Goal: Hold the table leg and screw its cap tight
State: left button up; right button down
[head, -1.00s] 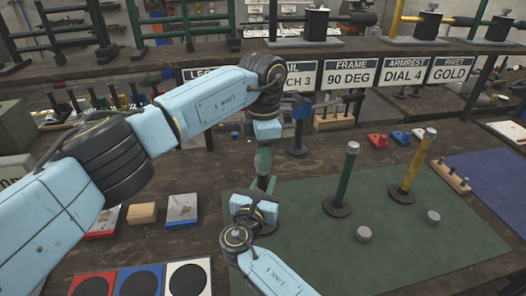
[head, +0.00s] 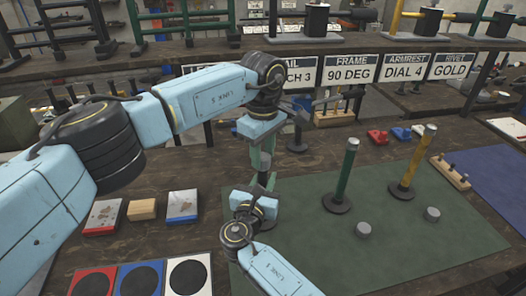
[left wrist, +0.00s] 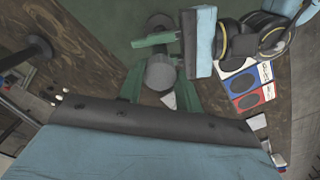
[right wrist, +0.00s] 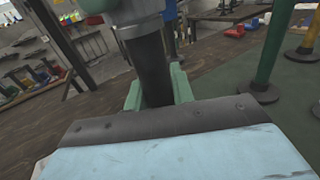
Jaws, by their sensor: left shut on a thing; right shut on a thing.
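The dark table leg (right wrist: 152,65) stands upright, its round base (left wrist: 160,21) showing in the left wrist view. My right gripper (right wrist: 157,92) is shut around the shaft from the side. The grey cap (left wrist: 160,73) sits on top of the leg; it also shows in the right wrist view (right wrist: 141,22). My left gripper (left wrist: 160,88) comes down from above and is shut on the cap, with green fingers on both sides. In the head view my arms hide most of the leg. I cannot tell how tight the cap sits.
A green leg (head: 346,175) and a yellow leg (head: 413,162) stand on the green mat (head: 400,250). Two loose grey caps (head: 364,230) (head: 433,214) lie in front of them. Coloured pads (head: 138,280) lie at the front left. A shelf with signs (head: 347,72) runs behind.

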pick_arm(q)
jog(key=m, duration=0.7)
jog(key=shift+m, duration=0.4)
jog(key=m, duration=0.3)
jog(key=shift+m, duration=0.4)
jog(key=m, duration=0.3)
jog(key=shift+m, duration=0.4)
jog(key=o, duration=0.9)
jog(key=shift+o, duration=0.2)
